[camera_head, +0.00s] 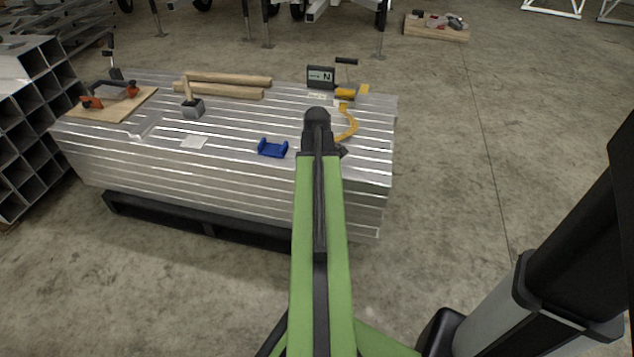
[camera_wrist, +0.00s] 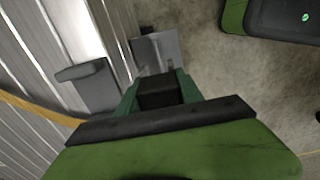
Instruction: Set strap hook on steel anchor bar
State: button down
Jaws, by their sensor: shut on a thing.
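My gripper (camera_wrist: 158,92) is shut low over the right end of the aluminium stack. In the head view my own arm hides most of it. The strap hook is in its jaws and its shape is hidden. A yellow strap (camera_head: 351,124) curves over the stack toward the gripper; it also shows in the wrist view (camera_wrist: 38,108), running under the green gripper body. Two grey metal plates (camera_wrist: 92,86) (camera_wrist: 158,50) stand just beyond the jaws, one over the stack and one near its edge. I cannot make out the steel anchor bar or whether the hook touches it.
A blue bracket (camera_head: 272,148) lies on the aluminium stack (camera_head: 235,135), left of my arm. A black display (camera_head: 320,77) stands at the back.

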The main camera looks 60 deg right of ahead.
jog(key=shift+f+b, duration=5.7)
jog(key=shift+f, duration=0.25)
jog(key=c, duration=0.7)
grip_release()
jog(key=shift+r, duration=0.15)
notch_tip(320, 180, up, 17)
jog(key=p, duration=1.7)
jog(key=shift+r+p, duration=0.2)
jog(key=shift+p, duration=0.15)
jog(key=shift+f, duration=0.15)
